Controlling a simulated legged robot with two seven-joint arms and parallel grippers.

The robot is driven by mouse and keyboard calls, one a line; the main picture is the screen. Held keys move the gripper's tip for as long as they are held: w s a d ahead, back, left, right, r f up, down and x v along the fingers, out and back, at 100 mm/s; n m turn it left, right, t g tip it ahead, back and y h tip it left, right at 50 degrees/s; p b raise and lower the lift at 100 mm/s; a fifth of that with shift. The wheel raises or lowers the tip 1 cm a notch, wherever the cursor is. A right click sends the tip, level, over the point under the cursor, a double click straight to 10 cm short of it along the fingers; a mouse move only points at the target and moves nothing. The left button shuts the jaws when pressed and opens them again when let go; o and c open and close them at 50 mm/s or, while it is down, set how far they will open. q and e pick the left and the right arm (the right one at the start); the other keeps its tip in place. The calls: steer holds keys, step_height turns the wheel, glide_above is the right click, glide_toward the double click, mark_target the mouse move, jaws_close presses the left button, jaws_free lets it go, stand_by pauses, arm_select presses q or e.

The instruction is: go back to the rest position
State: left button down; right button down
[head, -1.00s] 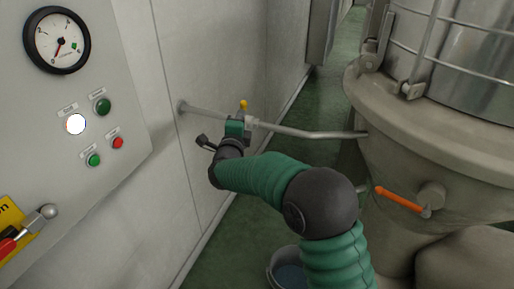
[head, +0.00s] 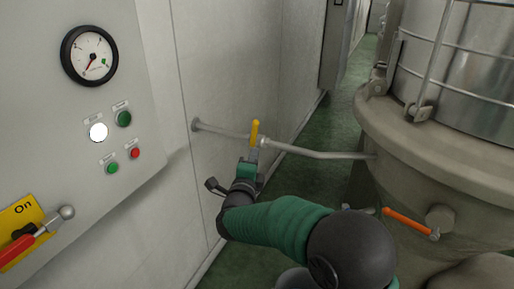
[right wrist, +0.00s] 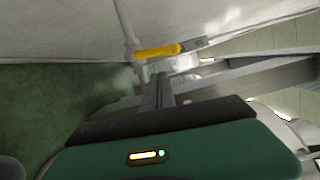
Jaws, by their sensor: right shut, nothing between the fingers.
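My right gripper (head: 253,155) is shut and empty. It points up at the wall pipe (head: 310,151), just below the yellow valve handle (head: 254,132). In the right wrist view the shut fingers (right wrist: 158,88) end close to the pipe, below the yellow handle (right wrist: 157,52). I cannot tell whether the fingertips touch the pipe or valve. The handle stands upright across the pipe in the head view. My right arm comes in from the bottom, bent at the elbow. My left gripper is not in view.
A control panel (head: 62,150) with a gauge (head: 89,55), buttons and a red-handled switch (head: 35,240) is on the left wall. A large steel vessel (head: 450,125) with an orange lever (head: 407,221) stands at the right. Green floor (head: 318,140) shows between them.

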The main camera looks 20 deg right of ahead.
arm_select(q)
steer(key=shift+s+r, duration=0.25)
arm_select(e)
steer(key=v, duration=0.3)
steer(key=shift+s+r, duration=0.3)
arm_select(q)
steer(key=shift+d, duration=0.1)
arm_select(e)
steer(key=shift+d, duration=0.1)
